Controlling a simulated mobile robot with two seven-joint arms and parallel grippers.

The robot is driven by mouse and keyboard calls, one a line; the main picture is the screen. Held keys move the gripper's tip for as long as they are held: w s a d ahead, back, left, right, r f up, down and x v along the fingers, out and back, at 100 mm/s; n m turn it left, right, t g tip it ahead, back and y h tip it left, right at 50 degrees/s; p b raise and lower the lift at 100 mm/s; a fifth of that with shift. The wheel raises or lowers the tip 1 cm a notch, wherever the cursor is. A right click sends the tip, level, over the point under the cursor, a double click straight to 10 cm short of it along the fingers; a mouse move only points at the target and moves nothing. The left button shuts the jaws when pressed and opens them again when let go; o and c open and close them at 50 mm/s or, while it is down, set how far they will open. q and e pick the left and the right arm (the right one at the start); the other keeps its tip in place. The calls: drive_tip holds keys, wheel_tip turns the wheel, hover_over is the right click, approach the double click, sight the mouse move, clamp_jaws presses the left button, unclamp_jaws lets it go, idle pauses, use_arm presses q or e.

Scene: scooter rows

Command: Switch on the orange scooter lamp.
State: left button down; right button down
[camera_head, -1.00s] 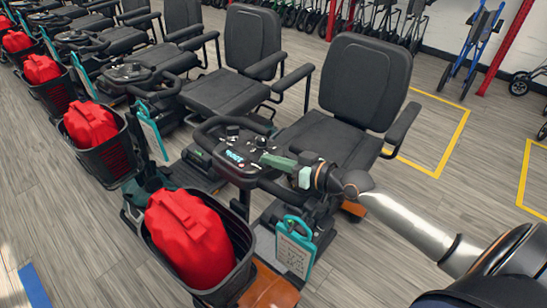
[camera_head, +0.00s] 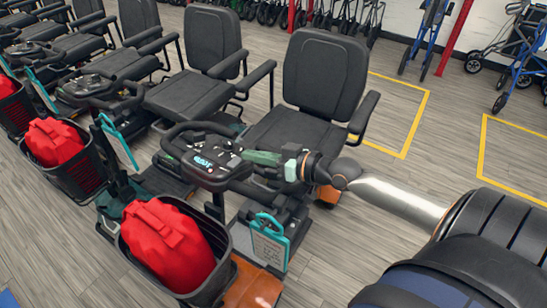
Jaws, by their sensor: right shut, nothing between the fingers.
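The orange scooter (camera_head: 262,284) is the nearest in the row, with orange body panels low at the front. Its black control panel (camera_head: 208,163) sits on the tiller inside a looped handlebar and has a small lit teal display. My right gripper (camera_head: 246,157) reaches in from the right and is shut and empty, its green fingers at the right edge of the panel. I cannot tell whether the fingertips touch the panel. The lamp and its switch are too small to make out. My left gripper is not in view.
A black basket (camera_head: 222,238) with a red bag (camera_head: 166,246) is on the scooter's front, and a teal tag (camera_head: 269,243) hangs beside it. More scooters stand close on the left. Open floor with yellow lines lies right, with rollators (camera_head: 424,38) at the back.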

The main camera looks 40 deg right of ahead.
drive_tip(key=shift+v, duration=2.6)
drive_tip(key=shift+a, duration=0.15)
drive_tip(key=shift+s, duration=0.1)
